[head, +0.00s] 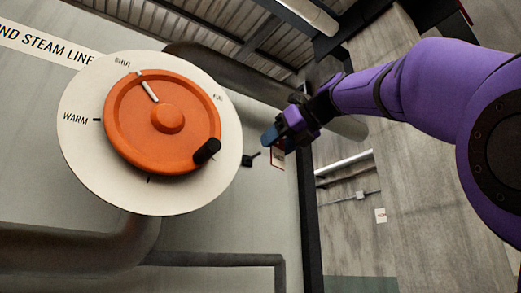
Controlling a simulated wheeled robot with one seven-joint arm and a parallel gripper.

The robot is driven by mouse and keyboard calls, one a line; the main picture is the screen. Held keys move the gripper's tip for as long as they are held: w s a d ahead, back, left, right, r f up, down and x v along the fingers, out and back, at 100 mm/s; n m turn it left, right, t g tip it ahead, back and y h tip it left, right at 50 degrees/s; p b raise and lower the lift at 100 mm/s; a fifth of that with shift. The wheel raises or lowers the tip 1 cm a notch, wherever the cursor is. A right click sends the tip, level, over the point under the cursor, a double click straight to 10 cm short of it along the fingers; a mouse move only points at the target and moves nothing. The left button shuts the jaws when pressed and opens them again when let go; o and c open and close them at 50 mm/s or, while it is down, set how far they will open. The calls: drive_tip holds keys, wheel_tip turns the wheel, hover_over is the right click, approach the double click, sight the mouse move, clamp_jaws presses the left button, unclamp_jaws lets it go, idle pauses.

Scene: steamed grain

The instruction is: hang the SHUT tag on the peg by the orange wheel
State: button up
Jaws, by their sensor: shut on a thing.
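The orange wheel (130,125) sits on a round white dial plate (80,160) on the wall at left. Its white pointer mark lies near the plate's upper label, which looks like SHUT. A short dark peg (249,160) sticks out just right of the plate. My gripper (271,137) is above and right of the peg, shut on a small white tag with a red edge (277,158), which I take as the SHUT tag. The tag shows just below the fingers, close to the peg's right in the picture. Its lettering and hole are not readable, and I cannot tell its depth from the peg.
The wheel has a dark knob (207,151) at its lower right. A thick pipe (70,250) runs below the plate, and a thinner pipe (220,259) runs at lower right. A dark vertical post (309,220) stands right of the panel. The wall below the peg is clear.

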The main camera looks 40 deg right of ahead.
drive_tip(key=shift+w+f, duration=0.2)
drive_tip(key=shift+w, duration=2.25)
drive_tip(key=shift+w+f, duration=0.15)
drive_tip(key=shift+w, duration=2.25)
drive_tip(key=o, duration=1)
drive_tip(key=v, duration=1)
drive_tip(key=shift+s+r, duration=0.2)
drive_tip(key=shift+s, duration=0.15)
drive_tip(key=shift+f, duration=0.1)
